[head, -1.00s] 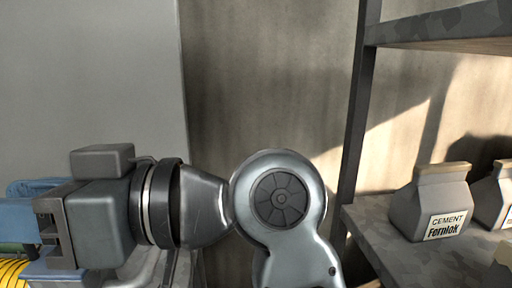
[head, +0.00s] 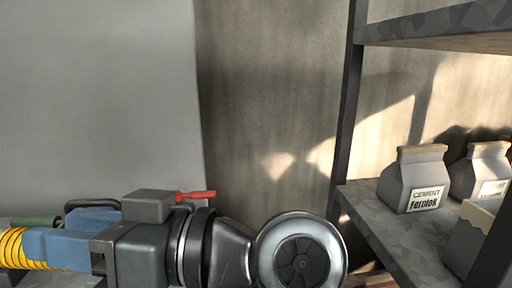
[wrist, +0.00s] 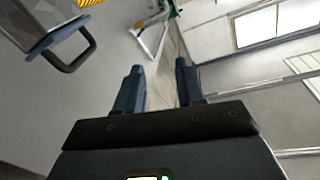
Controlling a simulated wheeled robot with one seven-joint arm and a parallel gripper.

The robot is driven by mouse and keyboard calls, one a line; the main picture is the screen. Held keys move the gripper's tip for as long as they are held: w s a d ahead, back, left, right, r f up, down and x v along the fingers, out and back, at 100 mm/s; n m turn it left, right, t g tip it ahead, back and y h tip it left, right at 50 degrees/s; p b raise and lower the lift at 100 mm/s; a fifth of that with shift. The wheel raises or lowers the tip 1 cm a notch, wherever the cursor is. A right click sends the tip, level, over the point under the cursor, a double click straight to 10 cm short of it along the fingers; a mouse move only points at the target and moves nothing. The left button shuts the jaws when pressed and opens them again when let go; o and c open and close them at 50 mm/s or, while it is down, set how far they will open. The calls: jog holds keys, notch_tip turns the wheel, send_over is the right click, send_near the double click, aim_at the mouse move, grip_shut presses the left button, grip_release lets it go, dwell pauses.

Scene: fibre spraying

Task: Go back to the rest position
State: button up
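My gripper (head: 62,232) is at the lower left of the head view, with its blue fingers pointing left. In the wrist view my gripper (wrist: 158,85) shows two blue fingers standing apart with nothing between them, so it is open and empty. My arm runs from it across the bottom of the head view.
A yellow ribbed hose (head: 14,248) shows beyond the fingers. A grey container with a dark handle (wrist: 75,55) is at the wrist view's upper left. At right, a shelf (head: 385,228) holds cement bags (head: 415,178) beside a dark post (head: 346,110).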

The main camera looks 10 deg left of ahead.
jog(key=w+d+f+m+t+h+b, duration=0.1)
jog(key=w+d+f+m+t+h, duration=0.1)
jog(key=d+f+m+t, duration=0.6)
jog(key=w+d+f+m+t+h+b, duration=0.1)
jog(key=w+d+f+m+t+b, duration=0.15)
jog(key=d+f, duration=0.7)
jog(key=s+d+f+m+t+h+b, duration=0.1)
jog(key=s+d+f+m+t+h, duration=0.2)
jog(key=d+f, duration=0.4)
jog(key=s+d+f+m+t+h+b, duration=0.1)
jog(key=s+d+f+m+t+h, duration=0.15)
jog(key=d+f+h, duration=0.45)
jog(key=s+d+f+t+h+b, duration=0.1)
jog(key=s+d+h+b, duration=0.15)
jog(key=s+d, duration=0.55)
jog(key=s+d+f+h+b, duration=0.1)
jog(key=s+d+h, duration=0.25)
jog(key=s, duration=0.95)
notch_tip(320, 180, up, 17)
jog(key=y+p, duration=0.1)
jog(key=p, duration=1.5)
jog(key=shift+w+d, duration=0.25)
jog(key=shift+o, duration=0.2)
jog(key=shift+w+f+t, duration=0.1)
jog(key=shift+t, duration=0.2)
